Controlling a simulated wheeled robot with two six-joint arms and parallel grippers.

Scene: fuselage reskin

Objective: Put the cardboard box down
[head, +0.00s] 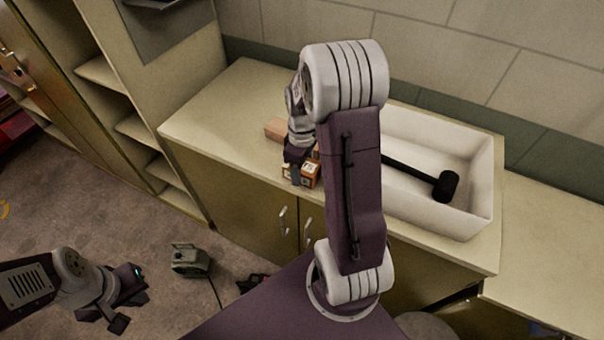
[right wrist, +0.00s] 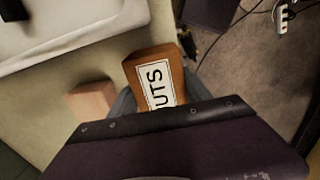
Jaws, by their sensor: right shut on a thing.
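The cardboard box (head: 311,174) is small and orange-brown with a white label. It is at the front edge of the counter (head: 215,115) in the head view, and I cannot tell if it touches the top. In the right wrist view the box (right wrist: 158,78) shows a label ending in "UTS", and part of it is hidden behind the gripper body. My right gripper (head: 296,178) is shut on the box from above. My left gripper (head: 134,304) is open and empty, low over the floor at the left.
A plain wooden block (head: 274,129) lies on the counter behind the box; it also shows in the right wrist view (right wrist: 91,100). A white tray (head: 484,185) with a black mallet (head: 446,186) stands to the right. The counter's left part is clear. A green device (head: 190,261) sits on the floor.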

